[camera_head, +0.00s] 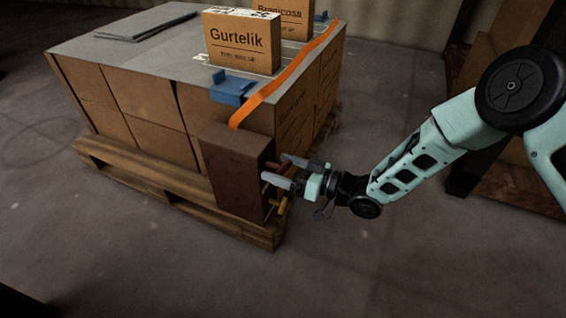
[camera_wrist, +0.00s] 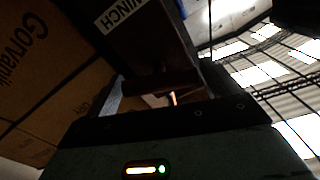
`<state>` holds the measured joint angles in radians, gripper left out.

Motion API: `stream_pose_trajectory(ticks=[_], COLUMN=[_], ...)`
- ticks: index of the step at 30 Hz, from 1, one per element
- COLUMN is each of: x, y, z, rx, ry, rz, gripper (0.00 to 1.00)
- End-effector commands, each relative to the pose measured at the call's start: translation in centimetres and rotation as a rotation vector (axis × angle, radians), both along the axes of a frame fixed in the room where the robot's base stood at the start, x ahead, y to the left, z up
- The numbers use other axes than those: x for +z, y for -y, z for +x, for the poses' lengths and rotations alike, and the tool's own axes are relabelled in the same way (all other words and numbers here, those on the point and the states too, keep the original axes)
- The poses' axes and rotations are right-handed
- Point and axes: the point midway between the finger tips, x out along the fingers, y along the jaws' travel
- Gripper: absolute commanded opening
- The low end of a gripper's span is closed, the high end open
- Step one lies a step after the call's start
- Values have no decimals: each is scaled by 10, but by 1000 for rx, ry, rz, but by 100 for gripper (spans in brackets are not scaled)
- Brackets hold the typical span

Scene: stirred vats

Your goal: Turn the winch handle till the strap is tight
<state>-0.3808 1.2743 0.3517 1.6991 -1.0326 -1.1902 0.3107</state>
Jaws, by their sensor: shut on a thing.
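The winch (camera_head: 232,165) is a brown box at the near corner of the loaded pallet. In the wrist view the winch (camera_wrist: 150,35) bears a "WINCH" label. The orange strap (camera_head: 287,75) rises from its top in a curve and runs back over the load; its far end is hidden. My gripper (camera_head: 277,171) is at the winch's right side, shut on the reddish-brown winch handle (camera_head: 276,167). The handle (camera_wrist: 160,84) also shows as a bar across the fingers in the wrist view. The fingers partly hide it.
A blue corner protector (camera_head: 231,87) sits on the load's top edge beside the strap. A Gurtelik carton (camera_head: 241,42) and another carton stand on the grey top sheet. The wooden pallet (camera_head: 180,195) lies below. The floor in front is clear; shelving or boxes stand behind my arm.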

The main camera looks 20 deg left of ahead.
Motion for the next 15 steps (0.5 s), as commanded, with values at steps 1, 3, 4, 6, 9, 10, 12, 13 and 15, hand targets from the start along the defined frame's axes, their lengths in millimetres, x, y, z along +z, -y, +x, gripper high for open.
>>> stream_pose_trajectory(ticks=[1,3,4,6,9,10,12,13,15], x=[2,2,2,1,1,1,0,0,0], y=[2,1,1,1,1,1,2,2,1], z=[1,1,1,1,1,1,1,1,1], rx=[-2,-1,-1,-1,-1,-1,-1,-1,-1], ry=[-47,-115,-144,-209,-303,-332,-399,-428,-494], rz=[1,7,10,15,22,25,29,31,37], gripper=[66,66,66,66,66,66,66,66,66])
